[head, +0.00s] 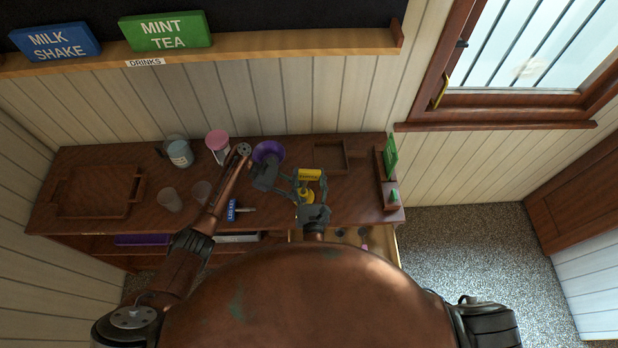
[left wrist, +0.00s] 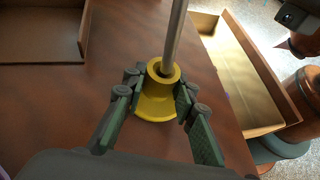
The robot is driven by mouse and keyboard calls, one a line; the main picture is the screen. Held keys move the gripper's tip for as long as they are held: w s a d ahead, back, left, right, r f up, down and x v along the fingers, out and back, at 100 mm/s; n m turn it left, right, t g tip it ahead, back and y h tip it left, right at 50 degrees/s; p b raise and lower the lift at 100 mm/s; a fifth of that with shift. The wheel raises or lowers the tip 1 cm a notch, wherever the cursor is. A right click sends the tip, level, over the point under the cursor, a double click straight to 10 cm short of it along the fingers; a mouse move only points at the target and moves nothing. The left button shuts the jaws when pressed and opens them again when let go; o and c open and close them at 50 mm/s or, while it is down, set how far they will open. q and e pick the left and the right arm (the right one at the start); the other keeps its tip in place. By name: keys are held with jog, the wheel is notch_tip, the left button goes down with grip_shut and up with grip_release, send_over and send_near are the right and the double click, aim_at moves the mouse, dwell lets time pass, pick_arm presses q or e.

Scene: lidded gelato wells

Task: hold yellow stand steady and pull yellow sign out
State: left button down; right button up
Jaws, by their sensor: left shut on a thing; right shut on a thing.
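The yellow sign (head: 310,175) shows in the head view just above the yellow stand (head: 306,195). In the left wrist view the yellow stand (left wrist: 157,100) is upright on the counter, with a grey pole (left wrist: 174,40) rising from its collar. The pole's top is out of that view. My left gripper (head: 299,191) is shut on the stand; its fingers (left wrist: 160,88) sit on both sides of the collar. My right gripper (head: 322,184) comes up from below and is shut at the sign; the exact contact is too small to see.
A wooden tray (head: 346,157) lies beyond the sign. A purple bowl (head: 268,150) stands behind my left wrist. A blue sign (head: 231,211) lies left of the stand. An open drawer (left wrist: 247,75) is by the front edge. A green sign (head: 391,156) stands at the right end.

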aim_at(309, 172)
pick_arm(q)
jog(key=shift+s+a+f, duration=0.15)
jog(key=shift+a+f, duration=0.05)
jog(key=shift+f, duration=0.2)
pick_arm(e)
jog(key=shift+r, duration=1.6)
pick_arm(q)
jog(key=c, duration=1.5)
grip_release()
pick_arm(e)
jog(key=shift+d, duration=0.1)
pick_arm(q)
jog(key=shift+a, duration=0.1)
jog(key=v, duration=1.1)
jog(key=shift+w+r, duration=0.3)
jog(key=shift+r, duration=0.25)
